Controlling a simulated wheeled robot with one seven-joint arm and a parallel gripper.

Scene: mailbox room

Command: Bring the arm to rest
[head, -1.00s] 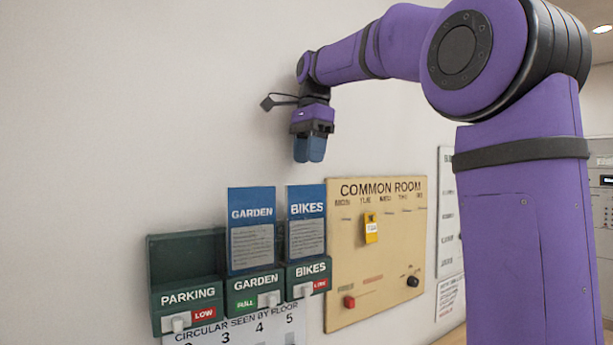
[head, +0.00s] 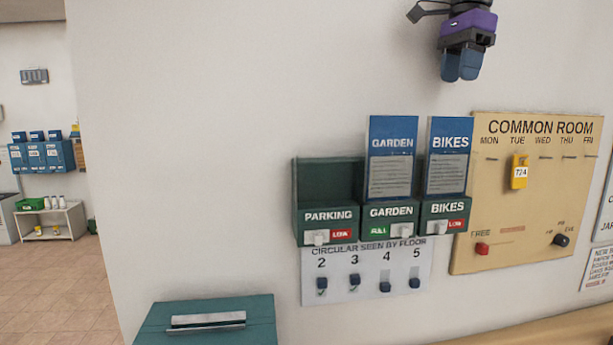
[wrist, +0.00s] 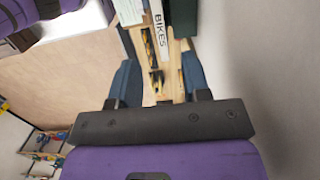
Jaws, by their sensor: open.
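My gripper (head: 461,66) is at the top of the head view, fingers pointing down, above the BIKES leaflet holder and apart from it. In the wrist view its two blue fingers (wrist: 160,85) stand apart with nothing between them. The rest of my arm is out of the head view, except a purple part at the top left of the wrist view.
Below my gripper are the leaflet rack (head: 328,228), with PARKING empty, and the COMMON ROOM board (head: 490,240) with a yellow tag (head: 519,171). A floor chart (head: 340,290) hangs underneath. A green box (head: 250,328) stands lower left. Open floor (head: 50,290) lies far left.

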